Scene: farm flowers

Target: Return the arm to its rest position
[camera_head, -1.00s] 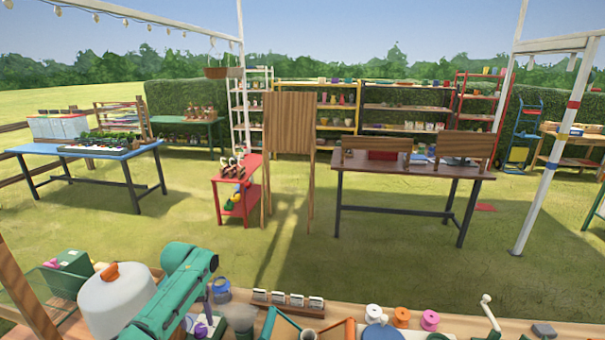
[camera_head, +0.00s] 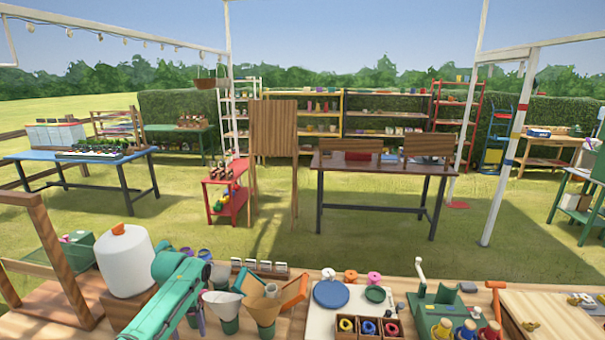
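A thick teal jointed piece (camera_head: 172,286) rises from the bottom edge at the lower left, in front of the workbench. It may be part of my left arm, but I cannot tell for sure. No gripper fingers can be made out at either end of it. My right arm and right gripper do not show in the head view.
A wooden workbench (camera_head: 95,292) spans the front. Open grass (camera_head: 350,240) lies beyond, before a dark-topped table (camera_head: 385,170).

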